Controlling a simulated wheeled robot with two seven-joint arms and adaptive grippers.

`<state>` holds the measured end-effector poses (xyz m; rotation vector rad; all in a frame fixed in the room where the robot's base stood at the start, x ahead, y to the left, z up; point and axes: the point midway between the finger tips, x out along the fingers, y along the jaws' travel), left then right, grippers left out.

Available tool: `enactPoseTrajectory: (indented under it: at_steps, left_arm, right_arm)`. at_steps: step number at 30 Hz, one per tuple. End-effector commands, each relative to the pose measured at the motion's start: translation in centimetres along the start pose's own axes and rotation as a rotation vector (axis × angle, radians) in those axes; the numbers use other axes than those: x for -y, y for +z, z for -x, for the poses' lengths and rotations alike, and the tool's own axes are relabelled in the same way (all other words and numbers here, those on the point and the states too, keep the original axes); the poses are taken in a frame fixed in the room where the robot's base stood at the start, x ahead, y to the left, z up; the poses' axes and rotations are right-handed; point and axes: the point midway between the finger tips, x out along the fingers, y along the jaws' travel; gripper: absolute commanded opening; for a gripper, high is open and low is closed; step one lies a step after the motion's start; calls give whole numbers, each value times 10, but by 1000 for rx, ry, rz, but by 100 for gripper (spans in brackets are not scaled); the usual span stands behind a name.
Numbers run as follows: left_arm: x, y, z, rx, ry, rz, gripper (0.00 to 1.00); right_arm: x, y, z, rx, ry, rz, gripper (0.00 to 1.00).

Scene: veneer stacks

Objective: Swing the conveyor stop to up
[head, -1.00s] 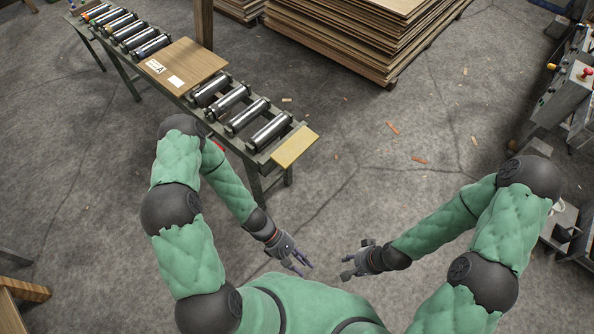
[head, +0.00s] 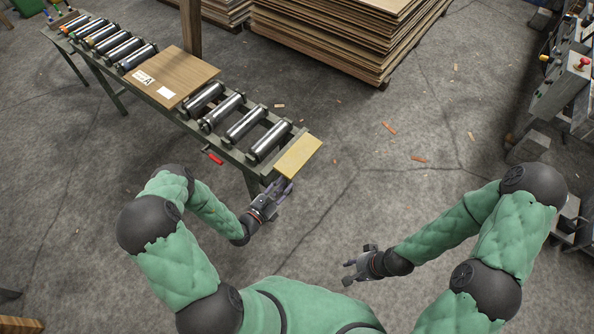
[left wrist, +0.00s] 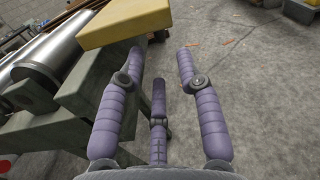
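The conveyor stop appears to be the yellow plate (head: 299,157) at the near right end of the roller conveyor (head: 228,150). It lies roughly flat, level with the rollers. In the left wrist view the yellow plate (left wrist: 125,22) is at the top, just beyond the fingertips. My left gripper (head: 284,187) is open and empty at the plate's near edge. In the left wrist view its fingers (left wrist: 160,60) are spread, the left one close to or touching the plate's underside; I cannot tell which. My right gripper (head: 348,272) is open and empty, away from the conveyor.
A brown panel (head: 185,72) with white labels lies on the rollers. A red handle (head: 212,157) sticks out from the conveyor's near side. A large veneer stack (head: 345,40) stands behind. A control panel (head: 565,75) stands at right. The floor between is free, with small scraps.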

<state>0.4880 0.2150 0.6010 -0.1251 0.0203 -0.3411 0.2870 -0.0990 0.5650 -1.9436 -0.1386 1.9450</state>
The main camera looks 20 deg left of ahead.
Motion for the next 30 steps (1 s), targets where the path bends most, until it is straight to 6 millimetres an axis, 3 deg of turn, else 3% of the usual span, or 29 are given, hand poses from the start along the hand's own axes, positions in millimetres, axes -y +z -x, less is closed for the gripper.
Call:
enactPoseTrajectory:
  at_steps: [12, 18, 28, 30]
  left_arm:
    - [1, -2, -70, 0, -5, -2, 35]
    - [1, -1, -85, -2, -4, 0, 35]
    - [1, 0, -87, -2, -3, 0, 35]
    - [1, 0, -87, -2, -3, 0, 15]
  right_arm:
    - [-9, -1, -24, 0, 0, 0, 40]
    - [-10, -1, -28, 0, 0, 0, 40]
    - [-10, -1, -28, 0, 0, 0, 40]
    - [-10, -1, -28, 0, 0, 0, 40]
